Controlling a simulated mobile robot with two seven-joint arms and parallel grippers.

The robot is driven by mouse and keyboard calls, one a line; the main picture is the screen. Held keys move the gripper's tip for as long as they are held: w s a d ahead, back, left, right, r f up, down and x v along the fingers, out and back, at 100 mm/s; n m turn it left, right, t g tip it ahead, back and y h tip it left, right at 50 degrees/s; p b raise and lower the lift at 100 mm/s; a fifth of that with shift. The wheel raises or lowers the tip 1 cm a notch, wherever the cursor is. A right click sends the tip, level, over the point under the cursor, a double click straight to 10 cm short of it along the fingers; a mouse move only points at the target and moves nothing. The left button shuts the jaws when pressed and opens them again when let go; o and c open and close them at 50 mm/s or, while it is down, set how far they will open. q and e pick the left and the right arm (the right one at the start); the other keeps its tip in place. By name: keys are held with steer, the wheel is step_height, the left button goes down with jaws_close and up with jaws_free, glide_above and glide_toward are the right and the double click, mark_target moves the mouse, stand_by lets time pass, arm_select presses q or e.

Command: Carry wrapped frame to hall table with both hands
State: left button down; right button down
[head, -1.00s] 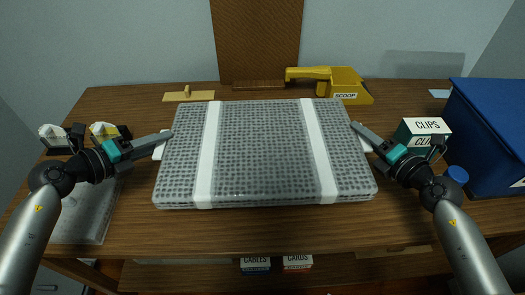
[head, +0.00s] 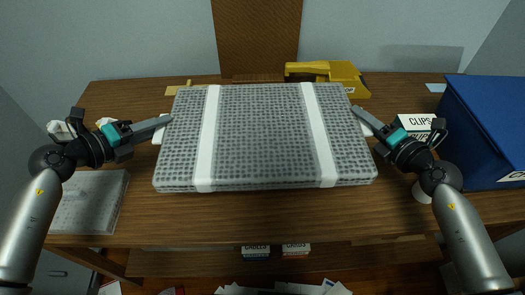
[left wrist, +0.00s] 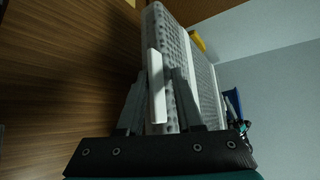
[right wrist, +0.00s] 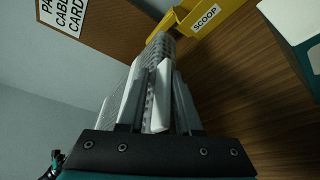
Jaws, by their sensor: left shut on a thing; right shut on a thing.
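The wrapped frame (head: 262,133) is a flat grey bubble-wrapped slab with two white bands, in the middle of the head view over the wooden table. My left gripper (head: 164,122) is shut on a white tab at its left edge. The left wrist view shows this tab (left wrist: 156,85) between the fingers (left wrist: 156,100). My right gripper (head: 360,113) is shut on the frame's right edge, and the right wrist view shows a white tab (right wrist: 161,95) between the fingers (right wrist: 158,105). The frame looks roughly level; its exact height above the table is hard to tell.
The wooden table (head: 260,222) has a yellow scoop (head: 345,77) behind the frame, a clips box (head: 416,126) and blue bin (head: 490,125) at the right, and a grey wrapped slab (head: 92,203) at the left. A shelf below holds small boxes (head: 256,252).

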arm_select(q)
steer(key=shift+d, duration=0.15)
arm_select(e)
steer(key=shift+a, duration=0.25)
